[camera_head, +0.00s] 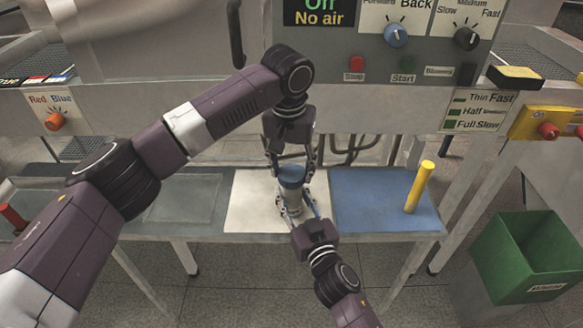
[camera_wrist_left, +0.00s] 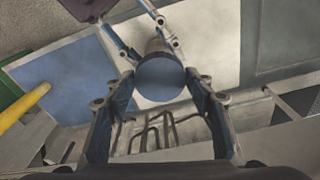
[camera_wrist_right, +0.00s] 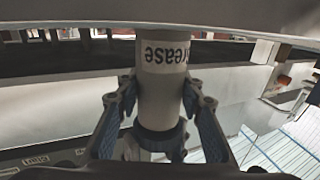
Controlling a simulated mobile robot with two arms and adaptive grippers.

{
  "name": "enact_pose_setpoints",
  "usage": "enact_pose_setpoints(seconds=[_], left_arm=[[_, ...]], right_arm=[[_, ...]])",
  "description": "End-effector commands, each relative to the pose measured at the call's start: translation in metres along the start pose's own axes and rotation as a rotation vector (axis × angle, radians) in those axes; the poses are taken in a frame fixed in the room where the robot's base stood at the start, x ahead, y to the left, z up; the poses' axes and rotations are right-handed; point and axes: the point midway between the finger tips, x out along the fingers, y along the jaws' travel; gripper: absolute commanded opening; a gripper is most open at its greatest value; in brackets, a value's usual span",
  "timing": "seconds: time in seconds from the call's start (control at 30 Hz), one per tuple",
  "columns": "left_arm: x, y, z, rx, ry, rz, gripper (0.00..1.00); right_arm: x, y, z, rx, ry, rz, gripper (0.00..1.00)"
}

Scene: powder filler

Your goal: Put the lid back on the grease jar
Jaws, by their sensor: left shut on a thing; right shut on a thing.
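The grease jar (camera_head: 291,194) is a pale cylinder standing upright over the white mat in the head view. Its label reads upside down in the right wrist view (camera_wrist_right: 165,55). The blue lid (camera_head: 291,170) is at the jar's top; it shows as a flat blue disc in the left wrist view (camera_wrist_left: 160,80). No gap shows between lid and jar, but I cannot tell if it is fully seated. My left gripper (camera_head: 291,174) is shut on the lid from above. My right gripper (camera_head: 298,208) is shut around the jar's body from the front.
The white mat (camera_head: 245,205) lies between a grey plate (camera_head: 175,200) and a blue mat (camera_head: 370,200) with an upright yellow cylinder (camera_head: 419,187). The machine's control panel (camera_head: 420,60) rises behind. A green bin (camera_head: 530,255) stands at the right.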

Motion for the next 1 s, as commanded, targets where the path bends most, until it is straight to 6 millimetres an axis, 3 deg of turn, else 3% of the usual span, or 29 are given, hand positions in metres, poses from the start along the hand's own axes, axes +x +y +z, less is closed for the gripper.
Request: enact_pose_setpoints(seconds=[0.27, 1.0], left_arm=[[0.015, 0.001, 0.002, 0.002, 0.0, 0.002, 0.34], [0.019, 0.0, 0.002, 0.003, 0.0, 0.0, 0.34]], right_arm=[[0.0, 0.0, 0.0, 0.0, 0.0, 0.0, 0.0], [0.0, 0.0, 0.0, 0.0, 0.0, 0.0, 0.0]])
